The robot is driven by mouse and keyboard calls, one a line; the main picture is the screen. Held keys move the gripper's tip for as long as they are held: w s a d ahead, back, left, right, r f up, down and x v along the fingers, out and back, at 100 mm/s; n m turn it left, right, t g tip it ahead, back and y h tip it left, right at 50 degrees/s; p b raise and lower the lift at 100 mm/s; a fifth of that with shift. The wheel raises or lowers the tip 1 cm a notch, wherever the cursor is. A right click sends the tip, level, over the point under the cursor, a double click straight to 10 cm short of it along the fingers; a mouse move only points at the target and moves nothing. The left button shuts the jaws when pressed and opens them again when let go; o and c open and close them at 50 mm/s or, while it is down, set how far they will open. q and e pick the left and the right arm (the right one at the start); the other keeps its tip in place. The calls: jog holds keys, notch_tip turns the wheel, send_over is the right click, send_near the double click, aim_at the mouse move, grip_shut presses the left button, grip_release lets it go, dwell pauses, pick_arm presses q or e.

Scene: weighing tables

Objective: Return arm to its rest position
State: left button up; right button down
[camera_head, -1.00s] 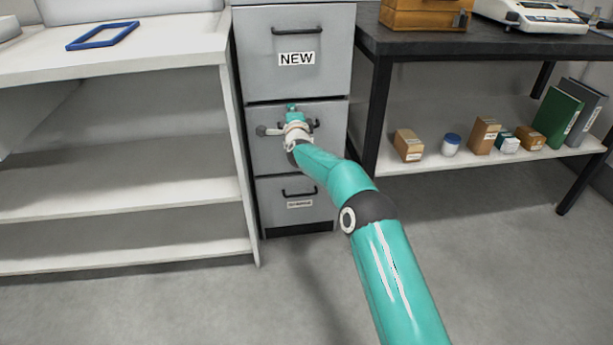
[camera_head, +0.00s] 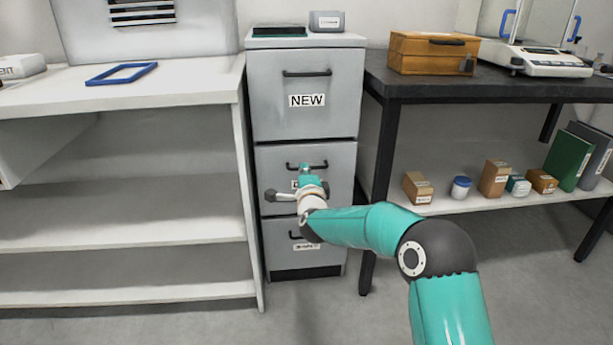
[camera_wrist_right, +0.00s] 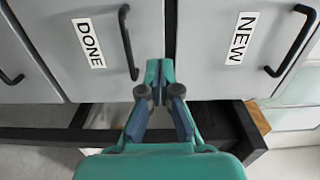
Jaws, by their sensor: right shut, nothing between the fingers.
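My right arm (camera_head: 365,230) reaches from the lower right toward a grey drawer cabinet (camera_head: 263,95). My right gripper (camera_head: 304,172) is in front of the middle drawer (camera_head: 335,155) and partly covers its handle and label. In the right wrist view the gripper (camera_wrist_right: 160,68) is shut and empty, its fingertips appearing near the seam between the drawers labelled DONE (camera_wrist_right: 89,43) and NEW (camera_wrist_right: 241,38). It does not grip a handle. The top drawer (camera_head: 265,75), labelled NEW, and the bottom drawer (camera_head: 335,230) look closed. My left gripper is not in view.
A white shelf table (camera_head: 190,85) stands left of the cabinet, with a blue frame (camera_head: 121,74) on top. A dark table (camera_head: 500,88) stands right, carrying a wooden box (camera_head: 420,52) and a balance (camera_head: 545,62). Small boxes and binders (camera_head: 570,157) fill its lower shelf.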

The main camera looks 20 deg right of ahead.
jog(key=shift+v, duration=1.25)
jog(key=s+a+f+n+g+y+p, duration=0.1)
jog(key=s+a+f+g, duration=0.1)
jog(key=f, duration=0.6)
jog(key=s+a+f+n+g+y+p, duration=0.1)
jog(key=s+f+n+g, duration=0.15)
jog(key=f, duration=0.65)
jog(key=s+a+f+n+g+y+p, duration=0.1)
jog(key=s+a+f+n+g+y, duration=0.45)
jog(key=s+f, duration=0.7)
jog(key=s+a+f+n+g+y, duration=0.1)
jog(key=s+a+f+n+g, duration=0.2)
jog(key=s, duration=0.6)
jog(key=s+a+f+n+g, duration=0.15)
jog(key=s+a+n, duration=0.25)
jog(key=s, duration=0.5)
jog(key=s+a+f+n+g+y, duration=0.1)
jog(key=s+a+f+n+g, duration=0.2)
jog(key=s, duration=0.6)
notch_tip(320, 180, up, 38)
jog(key=a+p, duration=0.1)
jog(key=p, duration=3.7)
jog(key=shift+w+n+t, duration=0.25)
jog(key=shift+n+t, duration=0.05)
jog(key=shift+t, duration=0.15)
jog(key=c, duration=1.9)
grip_release()
jog(key=shift+f, duration=0.15)
